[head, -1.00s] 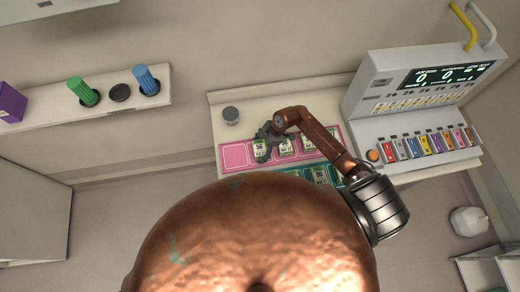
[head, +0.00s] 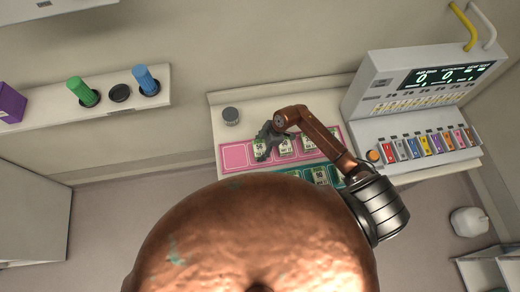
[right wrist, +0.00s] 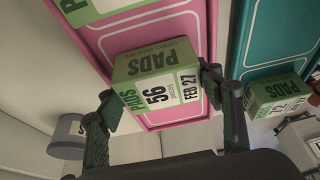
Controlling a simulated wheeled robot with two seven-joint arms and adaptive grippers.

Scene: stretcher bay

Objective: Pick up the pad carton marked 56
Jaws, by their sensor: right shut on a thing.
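The pad carton marked 56 (right wrist: 158,90) is a small green and white box, labelled PADS, 56 and FEB 27, at the pink mat (right wrist: 185,30). My right gripper (right wrist: 160,93) has one finger on each side of it and is shut on it. In the head view the carton (head: 259,150) shows partly under the right gripper (head: 265,143), at the left part of the pink strip (head: 234,155). I cannot tell whether it is clear of the mat. My left gripper is not in view.
Other pad cartons (right wrist: 88,8) stand close by on the pink strip, and more on the teal strip (right wrist: 275,45). A grey round pot (head: 231,116) stands behind. A device with a display (head: 425,80) and coloured cartridges stands at the right.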

